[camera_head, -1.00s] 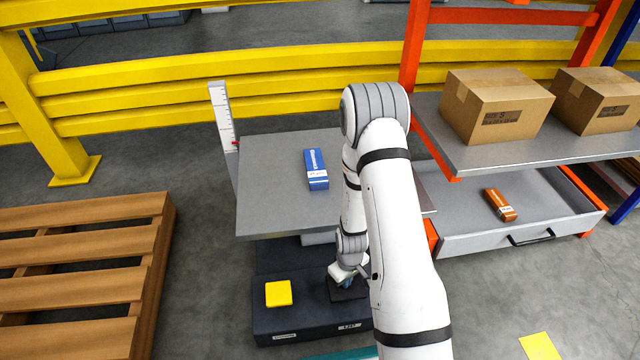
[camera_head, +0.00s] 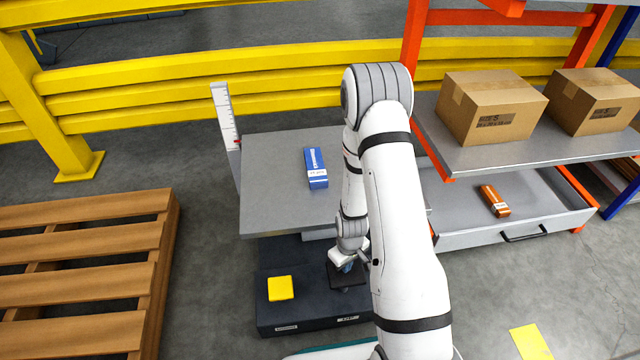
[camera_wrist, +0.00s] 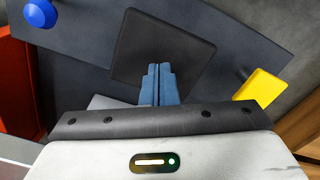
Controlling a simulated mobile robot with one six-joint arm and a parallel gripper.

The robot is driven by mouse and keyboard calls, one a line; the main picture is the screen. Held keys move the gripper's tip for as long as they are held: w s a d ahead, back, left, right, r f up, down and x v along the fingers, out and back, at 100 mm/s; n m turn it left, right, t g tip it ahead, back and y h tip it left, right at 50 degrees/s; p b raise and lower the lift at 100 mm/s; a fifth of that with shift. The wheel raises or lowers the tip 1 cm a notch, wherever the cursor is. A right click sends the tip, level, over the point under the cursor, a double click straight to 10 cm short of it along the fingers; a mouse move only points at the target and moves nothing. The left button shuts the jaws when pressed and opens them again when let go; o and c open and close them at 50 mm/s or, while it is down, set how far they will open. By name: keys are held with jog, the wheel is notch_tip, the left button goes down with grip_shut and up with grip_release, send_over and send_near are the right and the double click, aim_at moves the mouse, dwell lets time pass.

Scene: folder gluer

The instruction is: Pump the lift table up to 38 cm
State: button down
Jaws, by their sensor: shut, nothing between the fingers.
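The lift table has a grey top (camera_head: 275,185) and a dark base (camera_head: 310,322). A white scale (camera_head: 224,115) with a red mark low on it stands at its back left corner; its figures are too small to read. A blue box (camera_head: 315,167) lies on the top. A black pedal pad (camera_head: 350,281) and a yellow pad (camera_head: 280,288) sit at the base; both show in the wrist view, black (camera_wrist: 185,35) and yellow (camera_wrist: 262,88). My gripper (camera_wrist: 161,70) is shut and empty, fingertips over the black pad; I cannot tell whether they touch it.
A wooden pallet (camera_head: 80,235) lies at left, before a yellow barrier (camera_head: 200,75). At right a rack shelf (camera_head: 500,150) holds two cartons, above an open drawer (camera_head: 460,238) with an orange box (camera_head: 494,201). A blue round knob (camera_wrist: 39,13) shows in the wrist view.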

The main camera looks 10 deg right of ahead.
aim_at(345, 277)
jog(key=shift+f+b, duration=3.25)
jog(key=shift+f, duration=1.25)
notch_tip(345, 277, up, 10)
jog(key=p, duration=0.8)
jog(key=shift+f, duration=0.4)
notch_tip(345, 277, down, 8)
jog(key=b, duration=0.8)
notch_tip(345, 277, up, 8)
jog(key=p, duration=0.8)
